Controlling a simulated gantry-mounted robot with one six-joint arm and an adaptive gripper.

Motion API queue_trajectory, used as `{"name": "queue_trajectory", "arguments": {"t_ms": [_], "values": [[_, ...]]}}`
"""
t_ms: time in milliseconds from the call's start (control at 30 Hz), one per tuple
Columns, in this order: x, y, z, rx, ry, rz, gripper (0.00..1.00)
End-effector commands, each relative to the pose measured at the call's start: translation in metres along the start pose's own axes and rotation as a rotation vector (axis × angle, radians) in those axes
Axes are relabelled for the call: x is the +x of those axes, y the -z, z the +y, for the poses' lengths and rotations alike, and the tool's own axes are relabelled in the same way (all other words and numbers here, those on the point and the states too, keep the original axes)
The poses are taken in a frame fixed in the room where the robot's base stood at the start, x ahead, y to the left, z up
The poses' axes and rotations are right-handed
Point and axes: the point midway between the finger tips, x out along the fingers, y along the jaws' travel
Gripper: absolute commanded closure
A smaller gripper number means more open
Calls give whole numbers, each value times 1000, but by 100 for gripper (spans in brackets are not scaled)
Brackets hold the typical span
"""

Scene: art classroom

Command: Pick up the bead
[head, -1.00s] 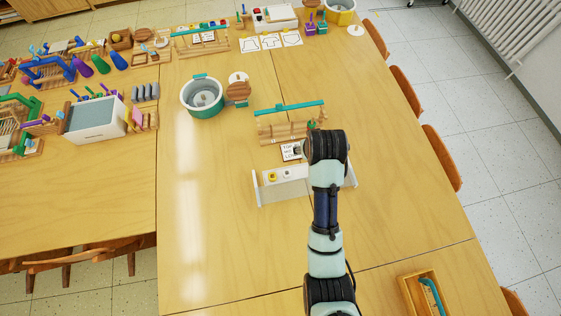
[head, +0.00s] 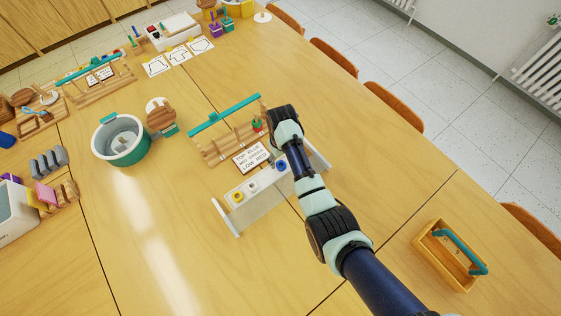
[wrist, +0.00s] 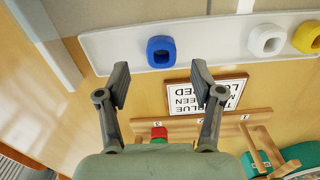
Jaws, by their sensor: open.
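A blue bead (head: 281,166) with a hole sits on the pale tray (head: 233,211); it also shows in the wrist view (wrist: 161,51). A white bead (head: 252,187) and a yellow bead (head: 238,197) sit along the same tray. My gripper (wrist: 161,82) is open and empty in the wrist view. The blue bead shows between and just beyond its fingertips, apart from both. In the head view my wrist hides the fingers. A red bead (wrist: 158,132) with green beside it is at the wooden rack (wrist: 228,127), partly hidden by my gripper.
A printed card (head: 252,157) naming blue, green and red lies between tray and rack. A teal bar (head: 224,114) spans the rack. A teal-and-white pot (head: 122,140) stands left. A wooden box (head: 437,256) with a teal handle is at right. Clear tabletop lies between box and tray.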

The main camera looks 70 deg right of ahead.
Motion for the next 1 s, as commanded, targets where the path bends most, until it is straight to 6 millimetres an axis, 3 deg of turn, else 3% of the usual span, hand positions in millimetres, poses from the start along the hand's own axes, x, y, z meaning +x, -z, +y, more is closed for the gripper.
{"name": "queue_trajectory", "arguments": {"t_ms": [33, 133, 367, 400, 667, 1000], "values": [[15, -2, -1, 0, 1, -4, 33], [32, -2, -2, 0, 1, -3, 33], [36, -1, -1, 0, 0, 0, 33], [36, -1, -1, 0, 0, 0, 35], [36, -1, -1, 0, 0, 0, 78], [33, -1, -1, 0, 0, 0, 78]]}}
